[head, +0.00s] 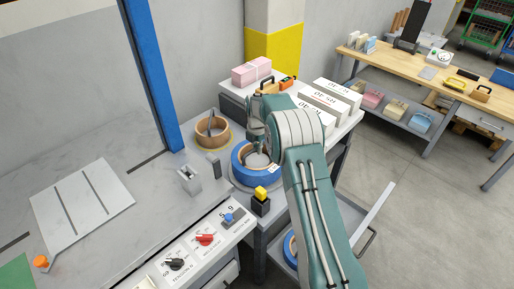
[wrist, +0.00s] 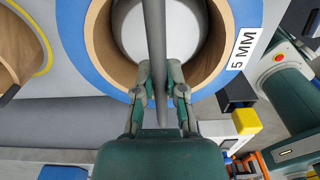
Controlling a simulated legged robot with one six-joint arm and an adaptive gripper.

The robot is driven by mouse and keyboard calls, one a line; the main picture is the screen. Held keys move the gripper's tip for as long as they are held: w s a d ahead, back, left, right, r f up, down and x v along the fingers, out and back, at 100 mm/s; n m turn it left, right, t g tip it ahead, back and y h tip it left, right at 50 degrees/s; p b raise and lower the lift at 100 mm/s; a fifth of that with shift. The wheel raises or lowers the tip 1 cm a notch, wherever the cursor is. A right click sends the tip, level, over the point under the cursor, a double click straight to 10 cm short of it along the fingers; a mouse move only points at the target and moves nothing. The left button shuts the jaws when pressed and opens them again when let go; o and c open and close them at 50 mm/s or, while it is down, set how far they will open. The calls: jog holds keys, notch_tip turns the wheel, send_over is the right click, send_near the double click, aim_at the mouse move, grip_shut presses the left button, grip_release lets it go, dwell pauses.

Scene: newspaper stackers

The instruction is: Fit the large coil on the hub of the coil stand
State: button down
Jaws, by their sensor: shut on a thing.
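The large coil (head: 243,170) is blue with a brown core and a white label; it lies flat over a grey round plate (head: 238,186) of the coil stand. In the wrist view the large coil (wrist: 75,35) fills the top, with its "5 MM" label to the right. A grey bar (wrist: 155,25) crosses its open bore. My gripper (wrist: 165,92) is shut on this bar at the near side of the bore; it also shows in the head view (head: 258,146). A pale round surface (wrist: 130,30) shows inside the bore, possibly the hub. I cannot tell whether the coil is seated.
A smaller tan coil (head: 212,138) on a yellow-rimmed plate stands just behind left. A black post with a yellow top (head: 261,192) stands close in front. A grey bracket (head: 189,180) is to the left. White stacks (head: 325,103) and a pink bundle (head: 251,72) lie behind.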

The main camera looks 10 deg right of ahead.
jog(key=shift+f, duration=0.2)
dwell(0.3)
jog(key=c, duration=0.6)
grip_release()
jog(key=shift+c, duration=0.2)
jog(key=shift+f, duration=0.1)
jog(key=shift+f, duration=0.1)
notch_tip(320, 180, up, 19)
jog(key=shift+w+a, duration=0.1)
dwell(0.4)
